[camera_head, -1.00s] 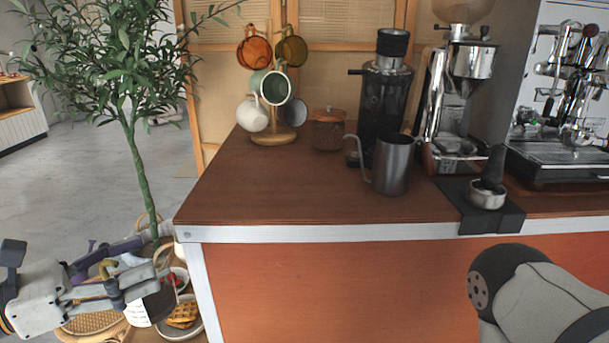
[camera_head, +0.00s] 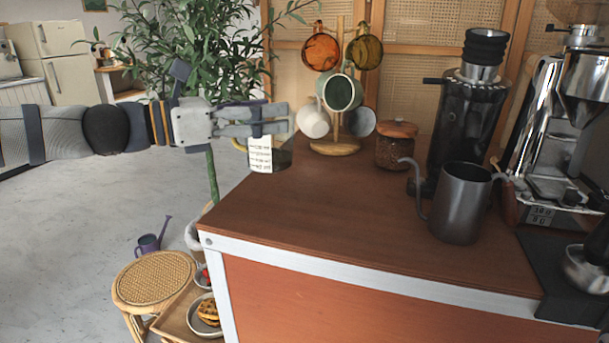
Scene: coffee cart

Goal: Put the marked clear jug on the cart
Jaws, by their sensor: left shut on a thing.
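The clear jug (camera_head: 283,157) shows a white label with dark markings and a yellow handle. My left gripper (camera_head: 284,120) is shut on it from the left, at the upper part. The fingers hide part of the jug's top. The jug appears upright at the far left edge of the brown cart top (camera_head: 320,200). Whether its base touches the top or hangs above it, I cannot tell. My right gripper is out of view.
A mug tree (camera_head: 338,148) with several mugs stands just right of the jug. A lidded jar (camera_head: 396,147), a grinder (camera_head: 465,125) and a grey pitcher (camera_head: 462,205) stand further right. The front left cart top is clear. A wicker stool (camera_head: 152,280) stands below.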

